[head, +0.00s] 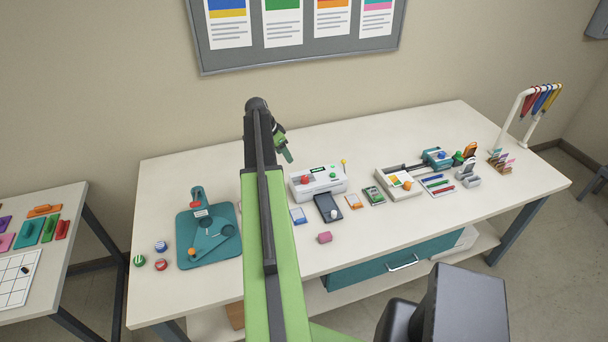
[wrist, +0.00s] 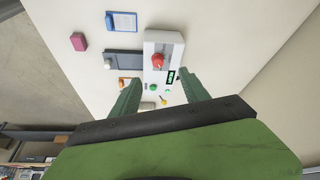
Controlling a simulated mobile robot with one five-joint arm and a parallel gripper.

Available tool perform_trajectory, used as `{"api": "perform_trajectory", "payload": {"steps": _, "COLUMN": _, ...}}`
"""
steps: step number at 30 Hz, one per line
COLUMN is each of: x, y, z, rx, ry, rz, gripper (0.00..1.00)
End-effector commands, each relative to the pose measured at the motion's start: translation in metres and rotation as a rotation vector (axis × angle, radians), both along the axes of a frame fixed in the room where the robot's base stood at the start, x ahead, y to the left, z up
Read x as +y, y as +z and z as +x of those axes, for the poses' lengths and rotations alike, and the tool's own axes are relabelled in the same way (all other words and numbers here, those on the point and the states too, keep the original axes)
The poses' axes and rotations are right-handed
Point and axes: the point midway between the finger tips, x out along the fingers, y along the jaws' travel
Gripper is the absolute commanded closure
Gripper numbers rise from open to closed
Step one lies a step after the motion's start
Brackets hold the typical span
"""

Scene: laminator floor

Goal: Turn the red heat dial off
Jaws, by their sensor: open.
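The red heat dial (wrist: 157,61) is a round red knob on the white laminator (wrist: 163,41) in the wrist view. In the head view the red dial (head: 305,180) shows on the left part of the white laminator (head: 322,190), which stands on the table. My gripper (wrist: 153,92) is open, with its two green fingers apart and nothing between them. It hangs above the table. In the wrist view the dial lies beyond the fingertips, between their lines. My gripper (head: 288,156) also shows in the head view, above and left of the laminator.
A dark tray with a white knob (head: 328,207) and small cards lie in front of the laminator. A teal trimmer board (head: 188,262) lies left, and a pink block (head: 324,237) near the front. A second white device (head: 408,192) stands right.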

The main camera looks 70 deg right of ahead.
Motion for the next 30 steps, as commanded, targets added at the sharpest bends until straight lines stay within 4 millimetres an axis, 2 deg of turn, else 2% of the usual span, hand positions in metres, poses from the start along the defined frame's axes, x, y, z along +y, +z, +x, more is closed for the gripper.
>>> {"api": "perform_trajectory", "payload": {"steps": 1, "x": -0.011, "y": 0.000, "z": -0.012, "rx": -0.002, "ry": -0.033, "rz": -0.008, "gripper": 0.47}}
{"api": "perform_trajectory", "payload": {"steps": 3, "x": -0.016, "y": 0.001, "z": -0.020, "rx": -0.003, "ry": -0.057, "rz": -0.013, "gripper": 0.47}}
{"api": "perform_trajectory", "payload": {"steps": 8, "x": -0.016, "y": -0.002, "z": -0.021, "rx": -0.003, "ry": -0.060, "rz": -0.013, "gripper": 0.47}}
{"api": "perform_trajectory", "payload": {"steps": 11, "x": -0.018, "y": -0.010, "z": -0.022, "rx": -0.003, "ry": -0.059, "rz": -0.013, "gripper": 0.47}}
{"api": "perform_trajectory", "payload": {"steps": 17, "x": -0.027, "y": -0.043, "z": -0.027, "rx": -0.003, "ry": -0.058, "rz": -0.013, "gripper": 0.47}}
{"api": "perform_trajectory", "payload": {"steps": 30, "x": -0.057, "y": -0.136, "z": -0.049, "rx": -0.003, "ry": -0.055, "rz": -0.013, "gripper": 0.47}}
